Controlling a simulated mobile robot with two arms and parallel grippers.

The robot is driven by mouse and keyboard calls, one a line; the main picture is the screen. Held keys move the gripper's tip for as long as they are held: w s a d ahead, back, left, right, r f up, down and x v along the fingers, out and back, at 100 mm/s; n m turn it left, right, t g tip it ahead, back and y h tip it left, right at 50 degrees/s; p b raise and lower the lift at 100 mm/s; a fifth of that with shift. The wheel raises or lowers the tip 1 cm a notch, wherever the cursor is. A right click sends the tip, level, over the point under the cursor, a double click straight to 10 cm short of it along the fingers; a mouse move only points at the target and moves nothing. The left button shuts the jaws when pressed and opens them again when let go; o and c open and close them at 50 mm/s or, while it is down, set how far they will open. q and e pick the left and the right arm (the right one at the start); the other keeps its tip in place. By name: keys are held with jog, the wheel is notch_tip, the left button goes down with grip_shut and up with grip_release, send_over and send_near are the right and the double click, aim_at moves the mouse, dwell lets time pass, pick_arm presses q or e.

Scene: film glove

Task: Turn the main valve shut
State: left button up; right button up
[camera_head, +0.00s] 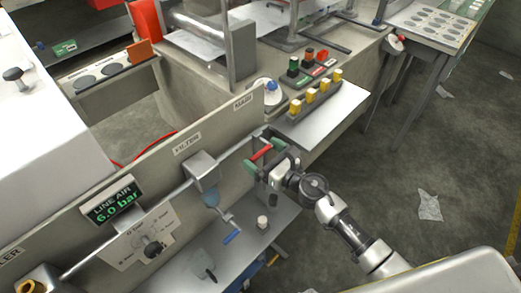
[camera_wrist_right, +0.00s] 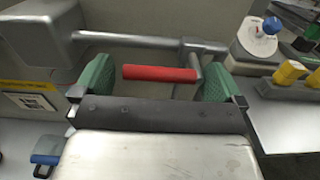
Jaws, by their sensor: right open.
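The main valve's red handle (camera_head: 262,152) sits on the grey air pipe below the MAIN label (camera_head: 243,101). In the right wrist view the red handle (camera_wrist_right: 160,74) lies crosswise, with its stem (camera_wrist_right: 196,70) at its right end. My right gripper (camera_head: 264,156) is open, with green finger pads. In the right wrist view its pads (camera_wrist_right: 156,78) stand at either end of the handle, with gaps visible. The handle lies between them, not clamped. The LINE AIR display (camera_head: 112,203) reads 6.0 bar in green. My left gripper is not in view.
The filter (camera_head: 203,170) hangs on the pipe left of the valve, with a blue-gripped lever (camera_head: 232,237) below it. A selector dial (camera_head: 153,247) is on the panel. Yellow blocks (camera_head: 311,96) stand in a row right of the valve. Floor at right is mostly clear.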

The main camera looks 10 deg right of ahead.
jog(key=shift+w+a, duration=0.3)
jog(key=shift+w, duration=0.15)
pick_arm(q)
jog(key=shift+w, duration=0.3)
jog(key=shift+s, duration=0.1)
pick_arm(e)
jog(key=shift+c, duration=1.3)
jog(key=c, duration=0.7)
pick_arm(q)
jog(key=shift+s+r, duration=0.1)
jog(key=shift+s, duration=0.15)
